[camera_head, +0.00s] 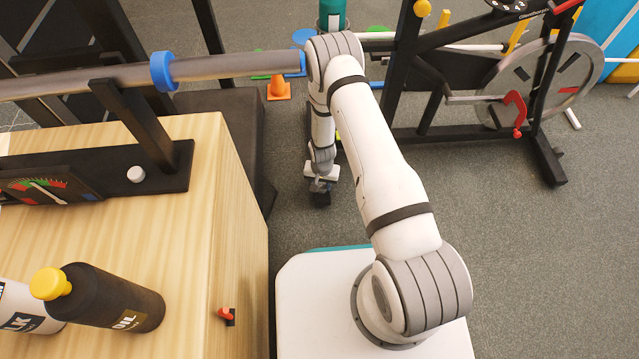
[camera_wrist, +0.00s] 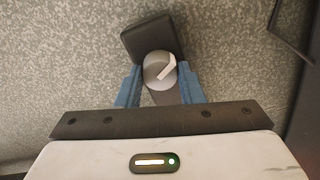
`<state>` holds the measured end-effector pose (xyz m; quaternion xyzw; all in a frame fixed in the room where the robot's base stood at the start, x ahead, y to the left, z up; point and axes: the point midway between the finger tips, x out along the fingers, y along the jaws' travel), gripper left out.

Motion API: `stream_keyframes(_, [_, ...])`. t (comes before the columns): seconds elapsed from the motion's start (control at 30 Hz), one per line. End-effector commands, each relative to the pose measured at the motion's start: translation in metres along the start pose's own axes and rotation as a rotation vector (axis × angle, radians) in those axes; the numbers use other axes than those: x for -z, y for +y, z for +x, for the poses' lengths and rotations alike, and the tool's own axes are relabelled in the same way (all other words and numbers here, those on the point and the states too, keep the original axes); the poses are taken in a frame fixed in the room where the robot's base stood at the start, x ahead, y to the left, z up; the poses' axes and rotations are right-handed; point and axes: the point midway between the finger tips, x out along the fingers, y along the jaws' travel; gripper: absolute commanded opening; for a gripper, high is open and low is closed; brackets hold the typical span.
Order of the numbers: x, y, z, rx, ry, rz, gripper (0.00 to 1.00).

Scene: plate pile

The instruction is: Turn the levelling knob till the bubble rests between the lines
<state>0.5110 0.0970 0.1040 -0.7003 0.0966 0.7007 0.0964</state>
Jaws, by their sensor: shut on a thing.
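The levelling knob (camera_wrist: 154,74) is a round grey knob with a pale pointer mark angled to the upper right, seen in the wrist view. My gripper (camera_wrist: 160,88) is shut on it, with a blue finger at each side. The knob sits by a black block (camera_wrist: 148,36) over the speckled floor. In the head view my gripper (camera_head: 321,188) hangs low beyond the wooden box; the knob cannot be made out there. I cannot make out a bubble or its lines in either view.
A wooden box (camera_head: 232,200) stands on the left, bearing an oil bottle (camera_head: 115,298) and a dial gauge (camera_head: 45,187). A bar (camera_head: 220,70) crosses behind. An orange cone (camera_head: 279,90) and an exercise machine (camera_head: 540,85) stand farther back. Grey floor is free at right.

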Motion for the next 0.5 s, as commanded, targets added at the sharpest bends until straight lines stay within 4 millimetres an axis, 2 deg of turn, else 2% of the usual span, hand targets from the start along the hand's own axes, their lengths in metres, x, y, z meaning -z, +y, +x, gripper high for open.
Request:
stream_keyframes(0.03, [0.0001,-0.0001,-0.0001,0.0,0.0,0.0,0.36])
stream_keyframes(0.3, [0.0003,0.0002,-0.0001,0.0,0.0,0.002,0.56])
stream_keyframes(0.5, [0.0004,0.0003,-0.0007,0.0,0.0,0.003,0.56])
